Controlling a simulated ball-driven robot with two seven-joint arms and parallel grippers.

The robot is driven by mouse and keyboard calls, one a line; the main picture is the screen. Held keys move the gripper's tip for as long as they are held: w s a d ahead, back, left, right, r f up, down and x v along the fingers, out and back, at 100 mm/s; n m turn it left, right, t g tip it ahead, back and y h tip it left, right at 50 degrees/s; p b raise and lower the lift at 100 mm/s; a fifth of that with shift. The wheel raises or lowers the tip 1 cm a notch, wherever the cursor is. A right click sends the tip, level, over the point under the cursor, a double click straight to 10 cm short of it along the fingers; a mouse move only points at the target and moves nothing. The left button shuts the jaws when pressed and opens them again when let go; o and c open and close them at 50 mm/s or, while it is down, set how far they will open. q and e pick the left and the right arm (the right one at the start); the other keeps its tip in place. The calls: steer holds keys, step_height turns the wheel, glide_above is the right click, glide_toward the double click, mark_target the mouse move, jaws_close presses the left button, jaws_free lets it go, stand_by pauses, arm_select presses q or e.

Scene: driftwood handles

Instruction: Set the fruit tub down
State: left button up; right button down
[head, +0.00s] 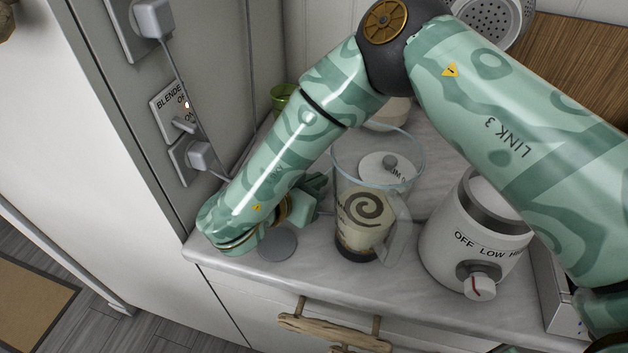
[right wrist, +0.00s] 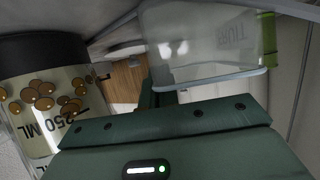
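In the right wrist view, which looks upside down, the clear fruit tub (right wrist: 205,45) shows with inverted lettering and its rim towards the bottom of the picture. It looks empty. My right gripper (head: 312,190) is low over the counter, left of the clear blender jug (head: 362,210). One dark finger (right wrist: 146,95) shows near the tub. I cannot tell whether it touches the tub, or how far the fingers are apart. In the head view I cannot make out the tub; my right arm covers that area. My left gripper is out of view.
The jug holds cream liquid; round brown pieces show in it in the wrist view (right wrist: 45,95). The white blender base (head: 465,235) stands right of it. A grey disc (head: 278,243) lies near the counter's front edge. A green cup (head: 284,95) is behind. Wall plugs (head: 200,155) are left.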

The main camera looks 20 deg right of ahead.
steer(key=shift+f, duration=0.1)
steer(key=c, duration=2)
jaws_free()
steer(key=shift+f, duration=0.1)
steer(key=o, duration=0.3)
steer(key=shift+r, duration=0.3)
steer(key=p+v, duration=0.1)
steer(key=v, duration=1.1)
steer(key=shift+f+p, duration=0.1)
steer(key=shift+p, duration=0.3)
